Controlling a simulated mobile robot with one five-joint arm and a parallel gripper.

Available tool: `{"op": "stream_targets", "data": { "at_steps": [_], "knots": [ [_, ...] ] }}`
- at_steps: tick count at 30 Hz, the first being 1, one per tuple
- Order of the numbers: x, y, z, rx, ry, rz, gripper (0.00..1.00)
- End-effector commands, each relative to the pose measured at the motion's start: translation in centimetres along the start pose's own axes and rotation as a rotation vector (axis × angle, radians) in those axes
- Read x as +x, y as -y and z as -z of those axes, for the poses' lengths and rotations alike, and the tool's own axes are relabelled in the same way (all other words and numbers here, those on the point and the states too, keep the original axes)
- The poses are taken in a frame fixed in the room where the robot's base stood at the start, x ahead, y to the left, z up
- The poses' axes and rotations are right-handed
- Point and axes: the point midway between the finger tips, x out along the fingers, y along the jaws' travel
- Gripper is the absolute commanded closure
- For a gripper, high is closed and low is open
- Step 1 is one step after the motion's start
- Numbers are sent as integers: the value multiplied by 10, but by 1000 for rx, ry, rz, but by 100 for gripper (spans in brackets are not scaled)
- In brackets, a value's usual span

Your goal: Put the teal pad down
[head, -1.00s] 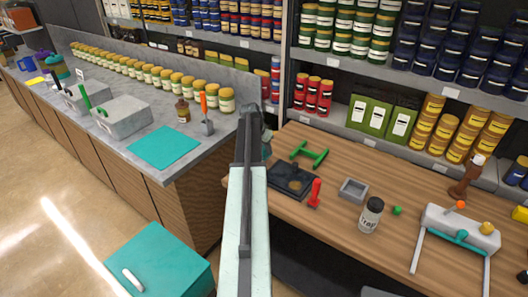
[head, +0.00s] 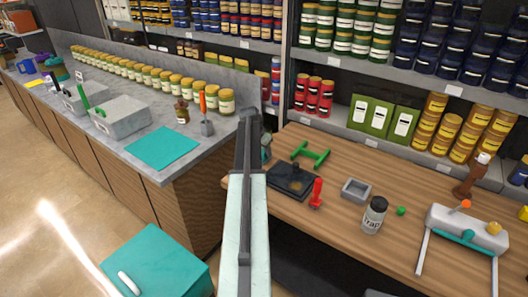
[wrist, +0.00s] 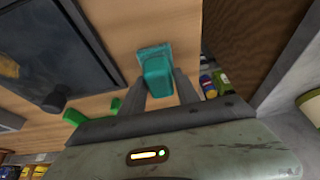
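The teal pad (wrist: 157,75) is a small block with a wider end, between the two fingers of my gripper (wrist: 161,84) in the wrist view. The fingers lie along both sides of it and appear closed on it. Wood surface shows behind the pad; I cannot tell whether it touches the wood. In the head view my own arm hides most of the gripper and pad, near the left end of the wooden bench (head: 335,235).
On the bench are a dark plate (head: 291,181), a green H-shaped piece (head: 311,154), a red-handled tool (head: 316,194), a grey tray (head: 356,190) and a trap jar (head: 374,216). A flat teal mat (head: 162,147) lies on the grey counter at left.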

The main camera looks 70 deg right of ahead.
Motion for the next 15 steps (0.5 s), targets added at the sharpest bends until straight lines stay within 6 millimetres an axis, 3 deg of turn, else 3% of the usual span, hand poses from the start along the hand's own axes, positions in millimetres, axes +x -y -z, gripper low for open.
{"op": "stream_targets", "data": {
  "at_steps": [11,15],
  "knots": [
    [-2,0,0,0,0,0,46],
    [-13,0,1,0,0,0,46]
  ]
}}
